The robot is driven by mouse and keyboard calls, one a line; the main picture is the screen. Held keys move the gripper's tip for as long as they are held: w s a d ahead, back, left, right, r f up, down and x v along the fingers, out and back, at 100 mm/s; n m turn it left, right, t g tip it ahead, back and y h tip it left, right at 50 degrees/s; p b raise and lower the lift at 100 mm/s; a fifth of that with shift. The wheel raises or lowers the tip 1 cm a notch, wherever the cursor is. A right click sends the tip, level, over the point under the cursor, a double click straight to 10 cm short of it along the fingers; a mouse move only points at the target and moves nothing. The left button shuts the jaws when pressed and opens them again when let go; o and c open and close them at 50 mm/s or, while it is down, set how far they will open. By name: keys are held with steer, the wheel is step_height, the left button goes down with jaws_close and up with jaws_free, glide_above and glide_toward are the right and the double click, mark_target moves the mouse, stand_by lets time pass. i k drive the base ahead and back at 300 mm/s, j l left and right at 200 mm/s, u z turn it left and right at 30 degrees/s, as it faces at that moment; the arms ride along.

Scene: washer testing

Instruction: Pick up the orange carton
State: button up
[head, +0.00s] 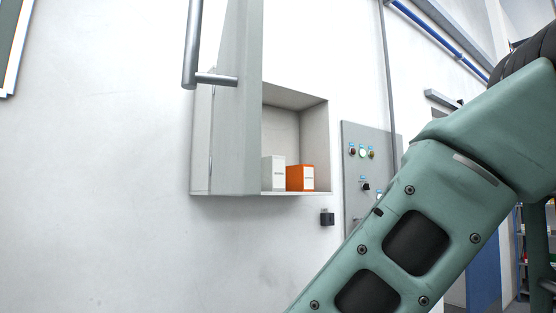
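The orange carton (294,178) stands upright inside an open wall cabinet (318,118), on its floor near the right side. It has a white label on its front. A white carton (274,174) stands just left of it. My gripper is not in view. A green link of my arm crosses the right side of the head view, in front of the wall and apart from the cartons.
The cabinet door (239,110) stands open toward me on the left, with a long metal handle (193,45). A grey control panel (364,165) with buttons is right of the cabinet. A small black box (327,218) sits on the wall below. The wall at left is mostly bare.

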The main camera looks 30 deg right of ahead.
mark_target(300, 178)
steer(key=l+z, duration=0.1)
steer(key=l, duration=0.35)
steer(key=i+l+z, duration=0.15)
steer(key=l, duration=0.35)
steer(key=i+l+z, duration=0.1)
steer(key=l, duration=0.35)
